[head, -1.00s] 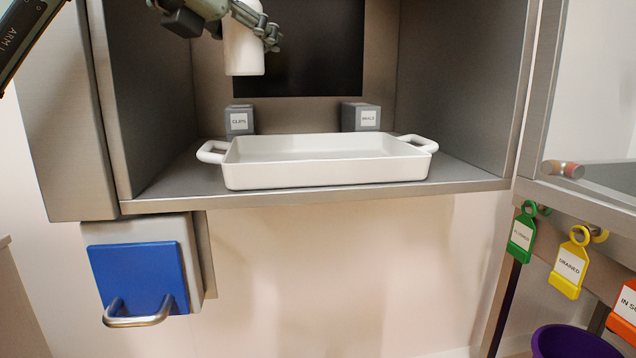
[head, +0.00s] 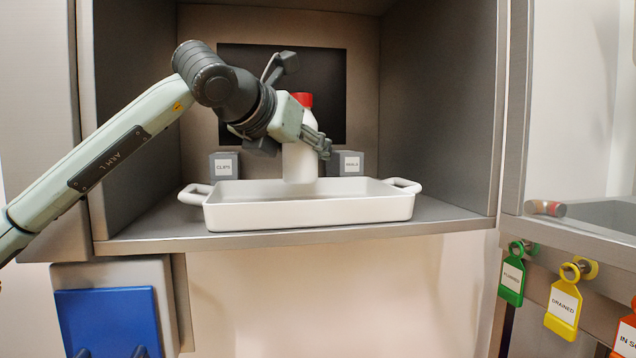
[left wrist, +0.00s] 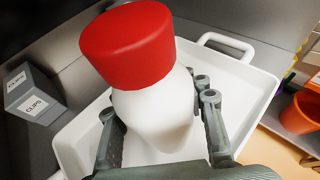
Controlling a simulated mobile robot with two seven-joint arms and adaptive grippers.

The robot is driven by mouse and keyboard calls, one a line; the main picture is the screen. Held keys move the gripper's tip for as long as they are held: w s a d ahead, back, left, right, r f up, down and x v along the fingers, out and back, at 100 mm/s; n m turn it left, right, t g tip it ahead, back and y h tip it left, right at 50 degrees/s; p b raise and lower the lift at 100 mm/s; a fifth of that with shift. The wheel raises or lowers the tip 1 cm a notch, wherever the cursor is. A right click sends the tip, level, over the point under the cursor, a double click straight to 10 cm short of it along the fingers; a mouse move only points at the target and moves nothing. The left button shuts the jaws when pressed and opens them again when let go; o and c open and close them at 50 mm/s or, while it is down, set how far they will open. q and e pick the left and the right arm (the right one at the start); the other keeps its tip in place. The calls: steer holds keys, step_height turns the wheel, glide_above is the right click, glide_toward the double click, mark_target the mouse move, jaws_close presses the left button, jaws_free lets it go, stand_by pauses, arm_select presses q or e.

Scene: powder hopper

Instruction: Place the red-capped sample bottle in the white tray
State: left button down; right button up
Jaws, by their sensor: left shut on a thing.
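The white sample bottle with a red cap (head: 300,165) is upright in the head view, over the white tray (head: 310,213). My left gripper (head: 318,143) is shut on the bottle's body. The bottle's lower end shows in front of the tray's back wall, and I cannot tell whether it touches the tray floor. In the left wrist view the red cap (left wrist: 128,42) is close to the camera, with the white body (left wrist: 155,125) between the fingers and the tray (left wrist: 255,85) beneath.
The tray stands on a grey cabinet shelf (head: 150,243). Cabinet walls close in both sides. Green (head: 511,280) and yellow (head: 563,308) tags hang at the right, below a small cylinder (head: 545,208).

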arm_select(q)
steer(key=shift+w+d+f, duration=0.2)
steer(key=shift+d+f, duration=0.15)
steer(key=shift+d, duration=0.2)
steer(key=shift+f, duration=0.4)
step_height(320, 180, down, 2)
steer(key=shift+f, duration=0.6)
arm_select(e)
steer(key=shift+s+a+r+t, duration=0.2)
steer(key=shift+s+r+t, duration=0.1)
steer(key=shift+r, duration=0.35)
arm_select(q)
steer(key=c, duration=0.9)
jaws_free()
arm_select(e)
steer(key=shift+r, duration=0.3)
